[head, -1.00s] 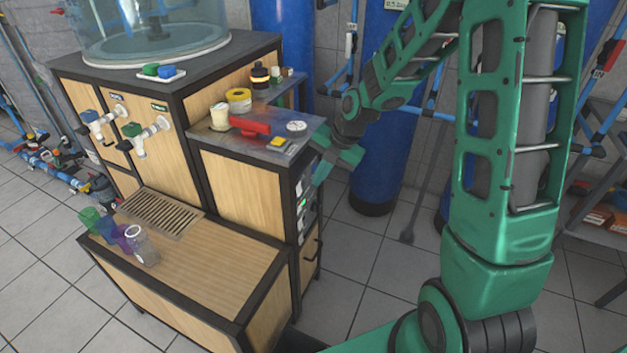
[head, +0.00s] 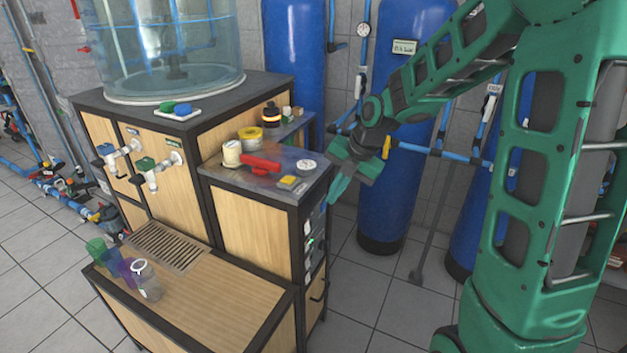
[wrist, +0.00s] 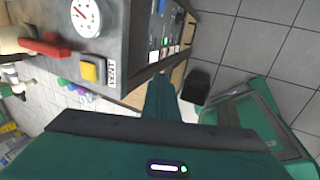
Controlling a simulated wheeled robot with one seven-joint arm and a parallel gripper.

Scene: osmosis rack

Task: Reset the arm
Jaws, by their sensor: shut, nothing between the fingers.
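My green arm reaches in from the right in the head view. My gripper (head: 341,186) hangs just right of the side cabinet, near its right edge, pointing down and left. It is shut and holds nothing. In the wrist view my gripper (wrist: 160,100) shows as a green shape beside the cabinet's control panel (wrist: 165,33), apart from the objects on top.
Cups and a jar (head: 146,280) stand on the lower bench (head: 215,300). Blue tanks (head: 407,190) stand behind my arm.

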